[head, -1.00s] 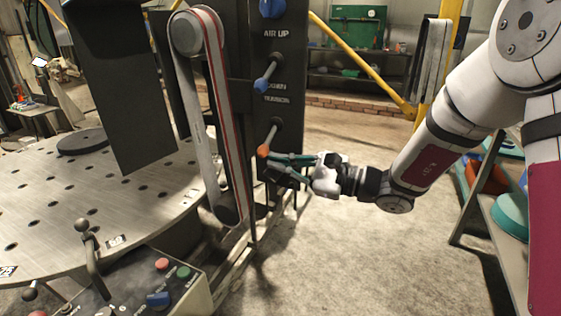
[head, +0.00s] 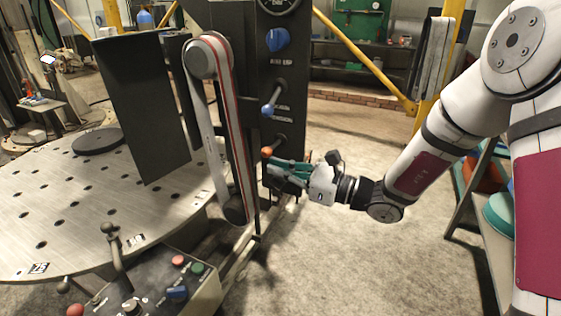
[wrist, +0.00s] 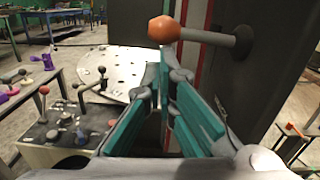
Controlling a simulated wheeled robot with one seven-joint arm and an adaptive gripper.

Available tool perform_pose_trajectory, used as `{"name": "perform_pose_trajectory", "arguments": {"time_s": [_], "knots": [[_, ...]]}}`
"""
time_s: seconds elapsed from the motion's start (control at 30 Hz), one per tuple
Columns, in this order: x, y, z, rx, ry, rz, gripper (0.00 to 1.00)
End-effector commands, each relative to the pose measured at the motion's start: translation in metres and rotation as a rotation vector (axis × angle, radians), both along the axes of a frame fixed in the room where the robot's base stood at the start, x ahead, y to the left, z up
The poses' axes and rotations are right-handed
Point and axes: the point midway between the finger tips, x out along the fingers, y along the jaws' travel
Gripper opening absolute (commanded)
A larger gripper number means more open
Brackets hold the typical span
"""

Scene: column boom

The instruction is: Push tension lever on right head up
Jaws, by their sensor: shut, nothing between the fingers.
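The lever with the orange knob (head: 267,152) is the lowest of the controls on the dark column of the belt head (head: 250,100). Its shaft sticks out from the panel and slopes only slightly down to the knob. In the wrist view the orange knob (wrist: 164,30) and its grey shaft cross the top of the picture, just above my fingertips. My gripper (head: 271,168) is shut and empty, with green fingers right under the knob. It also shows in the wrist view (wrist: 172,62). I cannot tell for certain whether the fingers touch the lever.
The belt (head: 225,130) runs left of the column. A perforated round table (head: 60,200) and a control box (head: 170,290) stand left. Shelving (head: 485,220) is right; the floor between is clear.

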Motion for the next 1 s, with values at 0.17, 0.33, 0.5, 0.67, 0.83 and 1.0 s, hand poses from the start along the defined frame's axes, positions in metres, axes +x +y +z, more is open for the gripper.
{"name": "perform_pose_trajectory", "arguments": {"time_s": [0.17, 0.33, 0.5, 0.67, 0.83, 1.0], "knots": [[-0.006, 0.001, 0.016, 0.052, 0.142, -0.002, 0.0], [-0.007, 0.002, 0.024, 0.091, 0.252, -0.001, 0.0], [-0.007, 0.002, 0.03, 0.099, 0.275, 0.0, 0.0], [-0.007, 0.002, 0.032, 0.098, 0.275, 0.0, 0.0], [-0.006, 0.002, 0.033, 0.097, 0.274, 0.0, 0.0], [-0.006, 0.002, 0.033, 0.097, 0.273, 0.0, 0.0]]}}
